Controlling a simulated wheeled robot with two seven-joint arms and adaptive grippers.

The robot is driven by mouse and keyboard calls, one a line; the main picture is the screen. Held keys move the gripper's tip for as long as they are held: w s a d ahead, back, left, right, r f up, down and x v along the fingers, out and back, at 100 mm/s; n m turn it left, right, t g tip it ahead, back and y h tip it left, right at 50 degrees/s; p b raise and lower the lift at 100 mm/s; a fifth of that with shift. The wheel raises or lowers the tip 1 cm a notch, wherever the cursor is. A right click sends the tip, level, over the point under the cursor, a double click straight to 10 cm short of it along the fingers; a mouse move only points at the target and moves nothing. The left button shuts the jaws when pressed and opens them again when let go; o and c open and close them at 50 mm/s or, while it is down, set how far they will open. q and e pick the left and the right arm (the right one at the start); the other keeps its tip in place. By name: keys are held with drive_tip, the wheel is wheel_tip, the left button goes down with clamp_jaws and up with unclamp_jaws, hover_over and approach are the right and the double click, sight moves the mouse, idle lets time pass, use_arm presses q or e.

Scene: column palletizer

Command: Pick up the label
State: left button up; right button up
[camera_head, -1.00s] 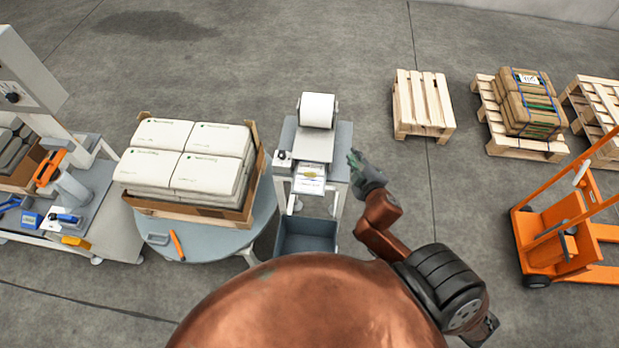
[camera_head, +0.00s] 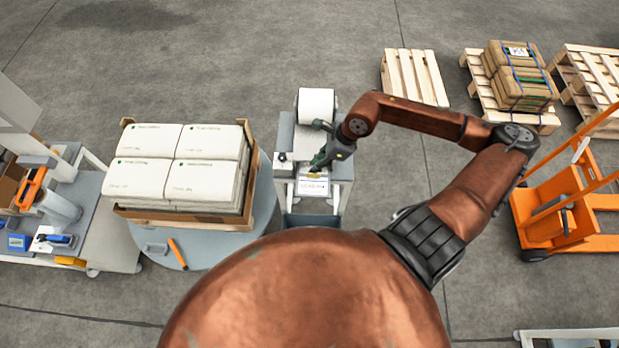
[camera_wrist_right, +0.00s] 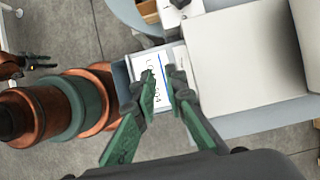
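The label (camera_head: 312,187) is a small white sheet with dark print at the front of the label printer (camera_head: 284,135), below its white roll. In the right wrist view the label (camera_wrist_right: 151,92) shows black lettering and a blue line. My right gripper (camera_head: 318,163) is over the printer front, at the label's far edge. In the right wrist view its two dark green fingers (camera_wrist_right: 161,76) are apart, with the label showing between and below them; whether they touch it I cannot tell. What seems to be my left gripper (camera_wrist_right: 42,62) is small at the left edge there, its opening unclear.
A round table (camera_head: 262,205) left of the printer bears a carton of white sacks (camera_head: 177,160). A grey bin (camera_head: 312,221) sits below the printer front. Pallets (camera_head: 415,77) and an orange lift truck (camera_head: 545,215) stand to the right, with open floor between.

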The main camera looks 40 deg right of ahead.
sight(313, 184)
drive_tip(key=shift+s+d+f+h, duration=0.1)
drive_tip(key=shift+d+f+h, duration=0.2)
drive_tip(key=shift+d+f, duration=0.35)
drive_tip(key=x, duration=0.6)
drive_tip(key=shift+s+d+f+p, duration=0.1)
drive_tip(key=shift+d+f+p, duration=0.1)
drive_tip(key=shift+f+p, duration=0.25)
drive_tip(key=shift+c, duration=0.3)
clamp_jaws()
